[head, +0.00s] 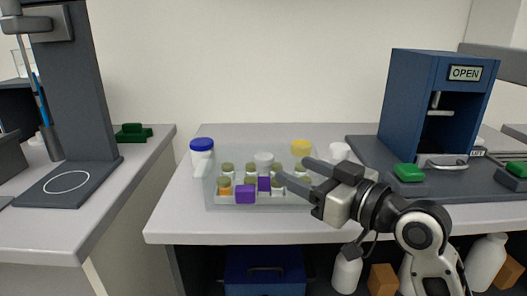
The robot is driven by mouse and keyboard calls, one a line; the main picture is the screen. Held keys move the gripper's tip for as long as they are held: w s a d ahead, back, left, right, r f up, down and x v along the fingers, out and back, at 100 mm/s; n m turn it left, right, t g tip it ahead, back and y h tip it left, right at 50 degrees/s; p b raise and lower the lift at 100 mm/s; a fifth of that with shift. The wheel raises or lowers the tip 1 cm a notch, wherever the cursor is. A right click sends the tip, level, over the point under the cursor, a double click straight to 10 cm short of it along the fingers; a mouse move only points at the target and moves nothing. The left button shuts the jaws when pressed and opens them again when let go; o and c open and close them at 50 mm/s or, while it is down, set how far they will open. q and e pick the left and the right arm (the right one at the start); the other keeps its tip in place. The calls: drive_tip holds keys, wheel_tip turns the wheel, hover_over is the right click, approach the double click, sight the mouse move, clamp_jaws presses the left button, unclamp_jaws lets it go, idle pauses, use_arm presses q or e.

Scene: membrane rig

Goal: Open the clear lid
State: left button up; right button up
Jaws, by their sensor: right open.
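A clear box with a see-through lid (240,154) stands on the middle bench. The lid appears to be down over several small vials, some capped olive, and purple blocks (245,194). A pale tab (201,172) sticks out at the box's left side. My right gripper (293,170) comes in from the right, with its two dark fingers spread and pointing left. The fingertips overlap the right part of the box in the picture; whether they touch it I cannot tell. Nothing is between the fingers that I can make out. My left gripper is out of view.
A blue-capped jar (202,150) stands at the box's left rear, a yellow-capped one (302,148) behind it. A blue machine marked OPEN (425,90) with green buttons (408,173) stands at the right. The bench front left (180,215) is clear. A gap separates the left bench.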

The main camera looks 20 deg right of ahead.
sight(259, 153)
drive_tip(key=x, duration=0.9)
drive_tip(key=shift+w+a+p, duration=0.15)
drive_tip(key=shift+w+p, duration=0.15)
drive_tip(key=shift+p, duration=0.05)
drive_tip(key=c, duration=1.2)
